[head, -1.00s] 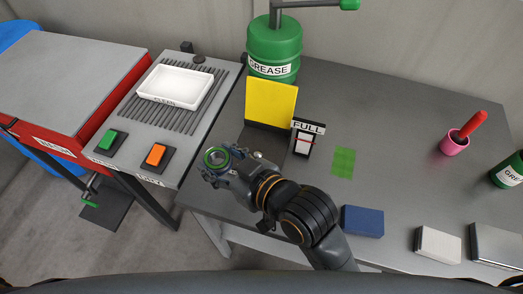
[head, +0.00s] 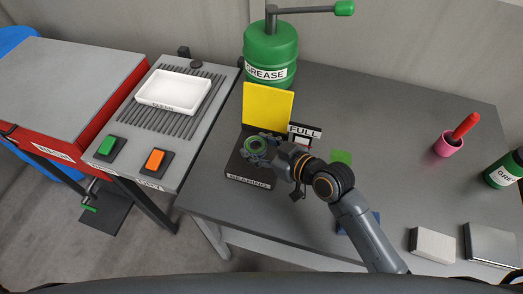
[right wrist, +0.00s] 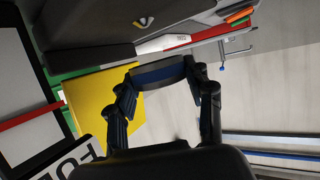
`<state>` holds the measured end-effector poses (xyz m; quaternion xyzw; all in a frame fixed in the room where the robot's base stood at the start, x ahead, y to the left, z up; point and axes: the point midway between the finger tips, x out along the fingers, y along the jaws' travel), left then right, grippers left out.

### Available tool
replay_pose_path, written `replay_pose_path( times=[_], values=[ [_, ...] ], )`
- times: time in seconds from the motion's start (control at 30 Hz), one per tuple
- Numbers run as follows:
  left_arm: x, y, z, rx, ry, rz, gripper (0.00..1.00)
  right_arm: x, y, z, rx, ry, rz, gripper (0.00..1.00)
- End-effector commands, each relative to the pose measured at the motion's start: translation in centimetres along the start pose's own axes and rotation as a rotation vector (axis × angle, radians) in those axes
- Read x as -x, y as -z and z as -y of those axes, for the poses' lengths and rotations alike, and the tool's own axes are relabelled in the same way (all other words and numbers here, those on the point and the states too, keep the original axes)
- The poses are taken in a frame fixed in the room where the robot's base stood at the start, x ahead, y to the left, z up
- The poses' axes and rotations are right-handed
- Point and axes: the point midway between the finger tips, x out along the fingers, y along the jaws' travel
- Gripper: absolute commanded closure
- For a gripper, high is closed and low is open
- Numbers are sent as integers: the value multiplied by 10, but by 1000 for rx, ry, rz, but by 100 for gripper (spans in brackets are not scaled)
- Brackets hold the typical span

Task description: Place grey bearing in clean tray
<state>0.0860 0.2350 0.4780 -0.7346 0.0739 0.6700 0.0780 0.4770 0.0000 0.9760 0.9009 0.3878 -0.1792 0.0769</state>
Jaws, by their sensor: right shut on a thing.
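In the right wrist view the bearing (right wrist: 158,72) shows edge-on between my right fingertips. I cannot tell whether it touches the stand. The clean tray (head: 173,90) is white, shallow and empty, on the grey ribbed side shelf at the left. My left gripper is not in view.
A yellow upright plate (head: 268,106) stands behind the stand. A green grease drum (head: 270,50) is behind it. A FULL sign (head: 304,131) is to the right. Green (head: 110,147) and orange (head: 155,161) buttons sit before the tray. A gap separates shelf and table.

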Motion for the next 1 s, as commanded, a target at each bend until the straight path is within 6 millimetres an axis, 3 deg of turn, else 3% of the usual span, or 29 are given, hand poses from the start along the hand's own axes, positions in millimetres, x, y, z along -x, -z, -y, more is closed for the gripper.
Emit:
replay_pose_path(
  times=[0.13,0.23,0.73,0.77,0.87,1.0],
  values=[
    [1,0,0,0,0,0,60,-7,-14,-15,0,-4,2,91],
    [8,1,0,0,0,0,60,-12,-27,-12,-5,-2,2,91],
    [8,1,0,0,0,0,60,-17,-40,-12,1,-2,-1,91],
    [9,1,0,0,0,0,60,-17,-40,-11,0,-2,1,44],
    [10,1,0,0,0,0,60,-17,-39,-11,0,-2,1,26],
    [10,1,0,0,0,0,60,-17,-39,-11,0,-2,1,26]
  ],
)
